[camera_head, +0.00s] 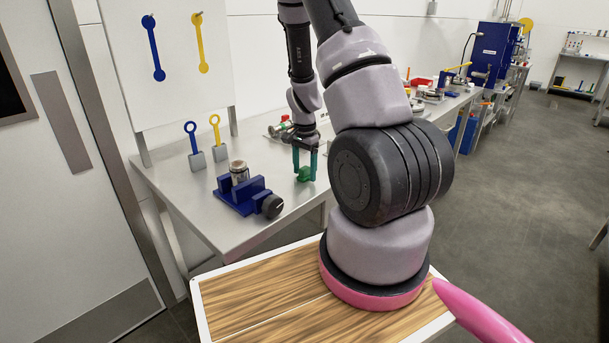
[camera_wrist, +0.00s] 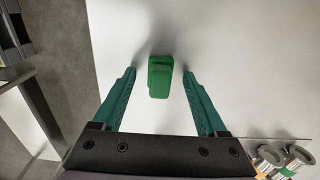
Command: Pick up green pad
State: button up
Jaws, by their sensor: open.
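The green pad (camera_wrist: 160,78) is a small green block on the grey table. In the wrist view it lies between and slightly beyond my gripper's fingertips, with space on both sides. My gripper (camera_wrist: 159,72) has dark green fingers, is open and holds nothing. In the head view the green pad (camera_head: 304,174) shows low between the fingers of my gripper (camera_head: 305,178), which points down over the table. Whether the fingertips touch the table cannot be told.
A blue vise-like fixture (camera_head: 245,194) with a metal cylinder (camera_head: 239,171) stands left of my gripper on the table (camera_head: 190,205). Blue and yellow ring-topped tools (camera_head: 195,150) stand behind it. Several parts and a blue machine (camera_head: 493,52) are farther back. The tabletop around the pad is clear.

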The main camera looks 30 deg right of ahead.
aim_at(304, 167)
grip_shut()
notch_tip(304, 167, up, 10)
dwell(0.6)
